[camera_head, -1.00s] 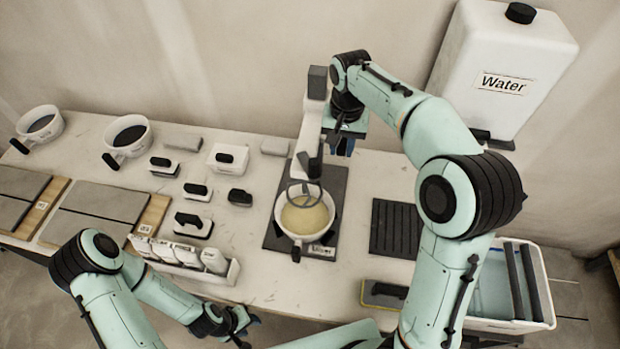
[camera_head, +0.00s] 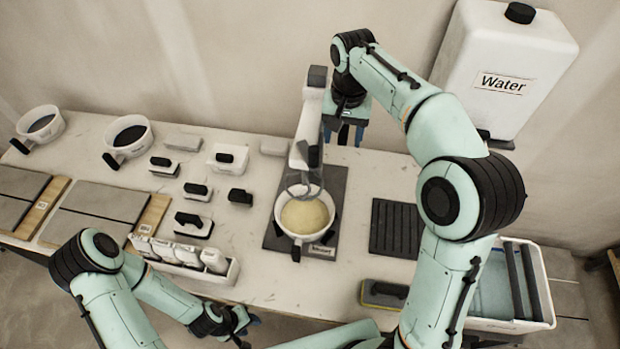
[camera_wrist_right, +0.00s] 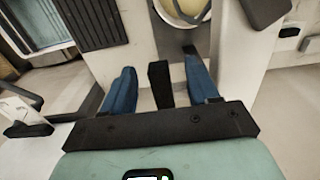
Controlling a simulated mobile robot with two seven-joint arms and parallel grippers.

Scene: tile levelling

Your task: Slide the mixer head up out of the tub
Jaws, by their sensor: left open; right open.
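The mixer head (camera_head: 304,155) is a white body on a grey-topped column. Its wire whisk (camera_head: 297,180) hangs at the back rim of the tub (camera_head: 288,229); I cannot tell whether its tip is clear of the rim. The white tub holds a domed beige mix (camera_head: 304,215). My right gripper (camera_head: 343,135) is open just right of the mixer head. In the right wrist view its blue fingers (camera_wrist_right: 160,90) stand apart on either side of a dark bar (camera_wrist_right: 160,84), without clear contact. My left gripper (camera_head: 240,324) is open and empty at the front edge, partly hidden.
A white water tank (camera_head: 504,65) hangs on the wall at the right. A ribbed dark mat (camera_head: 396,229) lies right of the mixer base (camera_head: 333,185). A bottle rack (camera_head: 185,260), two more tubs and small tools are on the left. A wash bin (camera_head: 490,324) stands front right.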

